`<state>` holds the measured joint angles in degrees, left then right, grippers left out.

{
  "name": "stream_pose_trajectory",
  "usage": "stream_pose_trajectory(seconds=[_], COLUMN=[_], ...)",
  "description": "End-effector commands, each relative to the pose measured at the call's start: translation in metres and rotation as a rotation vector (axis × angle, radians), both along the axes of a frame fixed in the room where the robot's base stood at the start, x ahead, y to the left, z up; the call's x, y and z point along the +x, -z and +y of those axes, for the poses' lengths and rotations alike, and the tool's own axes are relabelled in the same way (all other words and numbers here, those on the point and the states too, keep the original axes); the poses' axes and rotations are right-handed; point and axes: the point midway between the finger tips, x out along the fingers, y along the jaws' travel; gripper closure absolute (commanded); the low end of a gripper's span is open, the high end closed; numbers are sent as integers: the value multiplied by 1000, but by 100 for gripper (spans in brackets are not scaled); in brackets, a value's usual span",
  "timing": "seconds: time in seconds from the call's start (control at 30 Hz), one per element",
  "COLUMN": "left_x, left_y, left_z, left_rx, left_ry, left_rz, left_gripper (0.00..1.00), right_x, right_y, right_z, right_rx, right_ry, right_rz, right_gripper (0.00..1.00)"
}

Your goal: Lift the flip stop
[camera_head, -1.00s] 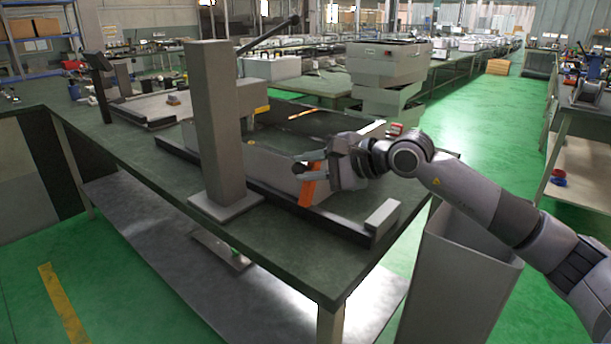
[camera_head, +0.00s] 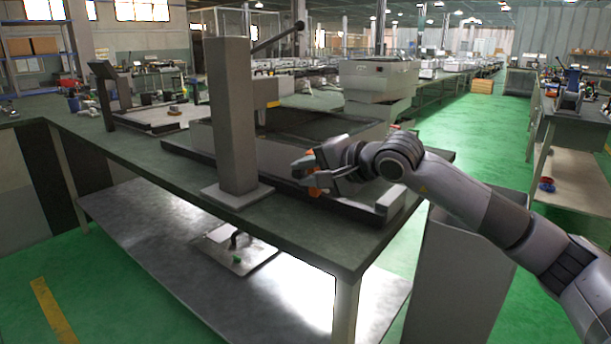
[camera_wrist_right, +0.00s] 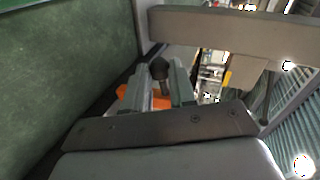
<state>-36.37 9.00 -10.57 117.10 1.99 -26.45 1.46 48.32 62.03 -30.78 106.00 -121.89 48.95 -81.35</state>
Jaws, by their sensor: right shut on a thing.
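The flip stop (camera_head: 314,191) is a small orange piece at the near long edge of the grey fixture (camera_head: 290,158) on the green-topped bench. My right gripper (camera_head: 300,172) reaches in from the right and is shut on it, hiding most of it. In the right wrist view, the orange of the flip stop (camera_wrist_right: 130,97) shows left of and between the fingers of my right gripper (camera_wrist_right: 168,85). A dark round-ended knob (camera_wrist_right: 160,70) shows just beyond the fingertips. I cannot tell exactly how far the flip stop is tilted. My left gripper is out of view.
A grey upright post (camera_head: 232,115) on a flat base stands left of my right gripper. A lever with a dark handle (camera_head: 278,38) rises behind it. A light end block (camera_head: 390,203) sits at the rail's right end. A tall grey bin (camera_head: 465,270) stands beside the bench.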

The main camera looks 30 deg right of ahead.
Motion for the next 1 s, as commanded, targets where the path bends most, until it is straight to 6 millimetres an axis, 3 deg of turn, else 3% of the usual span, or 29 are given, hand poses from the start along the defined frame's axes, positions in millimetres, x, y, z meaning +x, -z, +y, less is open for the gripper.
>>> stream_pose_trajectory(seconds=[0.6,0.63,0.67,1.0], left_x=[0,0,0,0], left_y=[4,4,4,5], left_z=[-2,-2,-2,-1], left_rx=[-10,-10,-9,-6], left_ry=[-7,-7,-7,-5], left_rz=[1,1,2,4], left_gripper=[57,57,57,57], right_x=[0,0,0,-1], right_y=[4,4,4,2], right_z=[-1,-1,-1,-2], right_rx=[-34,-34,-34,-32], right_ry=[-3,-3,-3,-1], right_rz=[-9,-9,-9,-10], right_gripper=[100,68,64,64])
